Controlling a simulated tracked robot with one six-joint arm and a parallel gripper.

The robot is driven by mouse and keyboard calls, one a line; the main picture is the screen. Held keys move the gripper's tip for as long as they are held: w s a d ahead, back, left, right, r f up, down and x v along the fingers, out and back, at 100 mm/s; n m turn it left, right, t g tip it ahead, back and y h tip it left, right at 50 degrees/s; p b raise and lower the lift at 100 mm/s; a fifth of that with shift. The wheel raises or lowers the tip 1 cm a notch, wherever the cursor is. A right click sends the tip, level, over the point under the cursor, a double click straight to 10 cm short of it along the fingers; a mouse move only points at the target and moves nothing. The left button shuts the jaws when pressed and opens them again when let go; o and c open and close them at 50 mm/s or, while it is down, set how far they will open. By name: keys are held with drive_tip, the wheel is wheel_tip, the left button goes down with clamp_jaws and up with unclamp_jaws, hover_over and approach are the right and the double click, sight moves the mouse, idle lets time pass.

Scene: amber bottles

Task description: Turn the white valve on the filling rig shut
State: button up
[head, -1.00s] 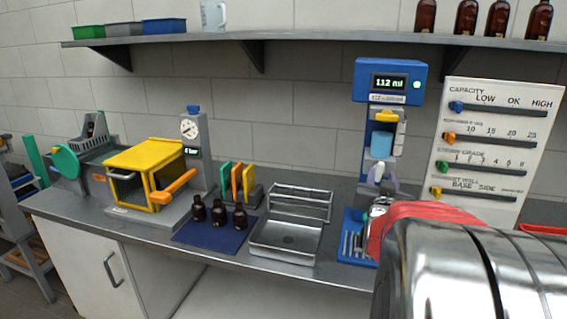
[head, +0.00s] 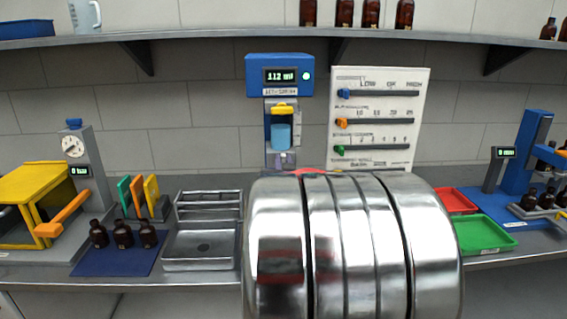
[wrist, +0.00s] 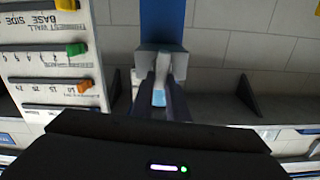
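The filling rig (head: 280,75) is a blue head with a "112 ml" display and a green light on a grey column. A light-blue cylinder (head: 281,136) with a yellow cap sits below the head. The white valve (head: 283,157) is a small pale part just under the cylinder. My silver arm hides the rig's lower part and my gripper in the head view. In the wrist view, which is upside down, my gripper (wrist: 161,88) has dark fingers either side of a pale gap at the rig's column. White and light blue show between them. I cannot tell whether they touch the valve.
A white slider board (head: 378,120) stands right of the rig. A steel tray (head: 200,250), a blue mat (head: 92,266) with small amber bottles and a yellow box (head: 30,190) are left. Red (head: 458,201) and green (head: 485,233) trays are right. A shelf (head: 220,38) runs above.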

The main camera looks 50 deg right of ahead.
clamp_jaws()
drive_tip(key=shift+m, duration=0.3)
drive_tip(key=m, duration=0.3)
drive_tip(key=shift+s+d+f, duration=0.1)
drive_tip(key=shift+s+d, duration=0.05)
drive_tip(key=shift+s, duration=0.05)
drive_tip(key=m, duration=0.4)
drive_tip(key=f+m, duration=0.1)
drive_tip(key=m, duration=0.3)
drive_tip(key=s+m, duration=0.1)
drive_tip(key=m, duration=0.4)
drive_tip(key=shift+d+f, duration=0.4)
drive_tip(key=shift+o, duration=1.2)
unclamp_jaws()
drive_tip(key=o, duration=0.3)
drive_tip(key=shift+w, duration=0.1)
